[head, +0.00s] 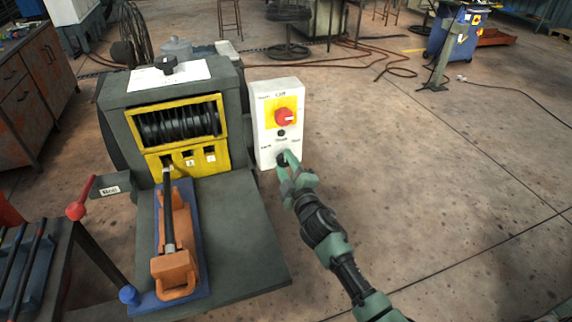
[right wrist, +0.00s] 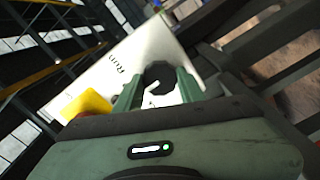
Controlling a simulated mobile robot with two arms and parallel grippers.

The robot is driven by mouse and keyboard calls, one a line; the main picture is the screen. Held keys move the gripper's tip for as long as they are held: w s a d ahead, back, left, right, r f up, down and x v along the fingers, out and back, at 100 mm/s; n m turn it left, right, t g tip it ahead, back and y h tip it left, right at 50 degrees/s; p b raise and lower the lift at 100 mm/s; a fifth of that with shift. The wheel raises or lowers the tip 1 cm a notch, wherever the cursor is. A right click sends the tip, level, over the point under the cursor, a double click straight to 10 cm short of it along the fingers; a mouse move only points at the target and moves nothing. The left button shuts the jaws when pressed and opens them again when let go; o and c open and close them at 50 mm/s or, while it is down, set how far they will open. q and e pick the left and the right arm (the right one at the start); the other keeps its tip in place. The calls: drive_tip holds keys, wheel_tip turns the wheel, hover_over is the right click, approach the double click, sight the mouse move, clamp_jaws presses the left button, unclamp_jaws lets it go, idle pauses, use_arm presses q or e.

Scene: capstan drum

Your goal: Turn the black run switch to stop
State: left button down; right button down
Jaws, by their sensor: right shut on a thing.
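The white control box (head: 262,110) stands to the right of the grey drum machine. The black run switch (head: 281,158) is low on its front face, mostly covered by my gripper in the head view. My right gripper (head: 285,163) is at the switch, its fingers on either side of it. In the right wrist view the right gripper (right wrist: 160,92) is shut on the black switch (right wrist: 158,73); a white mark shows between the fingers. A label like "Run" is printed beside it. The switch's exact setting is hard to read. My left gripper is not in view.
A red knob (head: 286,117) on a yellow plate and a small black button (head: 281,133) sit above the switch. The drum machine (head: 117,100) has a yellow-framed drum and an orange handle (head: 174,265). A red-knobbed lever (head: 77,210) stands left.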

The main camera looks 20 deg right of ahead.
drive_tip(key=shift+f, duration=0.1)
drive_tip(key=c, duration=0.9)
unclamp_jaws()
drive_tip(key=shift+o, duration=0.2)
drive_tip(key=s, duration=0.8)
drive_tip(key=shift+d, duration=0.1)
